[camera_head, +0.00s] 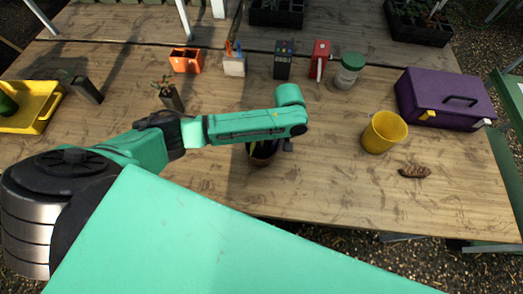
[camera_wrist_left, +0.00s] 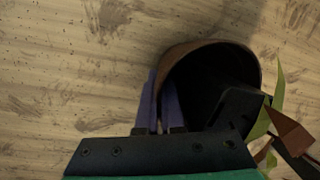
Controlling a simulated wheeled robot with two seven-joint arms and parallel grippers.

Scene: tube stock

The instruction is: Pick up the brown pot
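The brown pot (camera_head: 262,158) stands on the wooden table near the middle in the head view, largely hidden under my left arm's end. In the left wrist view the pot (camera_wrist_left: 213,43) shows its curved brown rim and dark inside. My left gripper (camera_wrist_left: 160,104) has its two purplish fingers close together at the left part of the rim, with the pot's wall between them. In the head view its fingers are mostly hidden. My right gripper is not in view.
A yellow pot (camera_head: 384,132), a brown cone-like object (camera_head: 414,171) and a purple toolbox (camera_head: 443,98) are on the right. A potted plant (camera_head: 171,98) is on the left.

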